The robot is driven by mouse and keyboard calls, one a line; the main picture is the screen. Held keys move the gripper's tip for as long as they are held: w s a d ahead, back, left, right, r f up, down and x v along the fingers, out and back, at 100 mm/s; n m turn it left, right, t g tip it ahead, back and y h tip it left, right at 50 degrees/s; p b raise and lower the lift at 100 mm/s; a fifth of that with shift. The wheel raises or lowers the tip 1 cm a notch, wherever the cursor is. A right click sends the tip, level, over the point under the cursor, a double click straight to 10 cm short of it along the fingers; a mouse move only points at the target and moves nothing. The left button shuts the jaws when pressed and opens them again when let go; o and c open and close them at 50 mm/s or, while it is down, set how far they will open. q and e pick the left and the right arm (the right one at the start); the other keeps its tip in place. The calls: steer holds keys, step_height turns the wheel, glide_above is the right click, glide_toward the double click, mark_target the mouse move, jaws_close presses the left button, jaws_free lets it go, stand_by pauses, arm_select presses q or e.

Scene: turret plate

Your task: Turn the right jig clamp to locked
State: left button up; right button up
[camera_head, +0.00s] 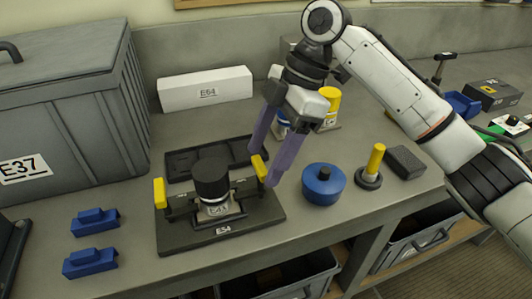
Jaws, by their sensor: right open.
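The right jig clamp (259,168) has a yellow handle on the jig's right side. The left clamp (159,192) has a yellow handle on the other side. My right gripper (262,168) is open, its two purple-grey fingers pointing down around or just beside the right clamp's handle. I cannot tell whether they touch it. My left gripper is not in view.
A blue lidded pot (323,184) and a yellow-handled tool (373,167) stand right of the jig. Two blue blocks (92,221) lie left. A dark tray (183,165) and a white E64 box (205,88) are behind. A large grey bin (62,115) fills the left back.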

steer(key=v, duration=1)
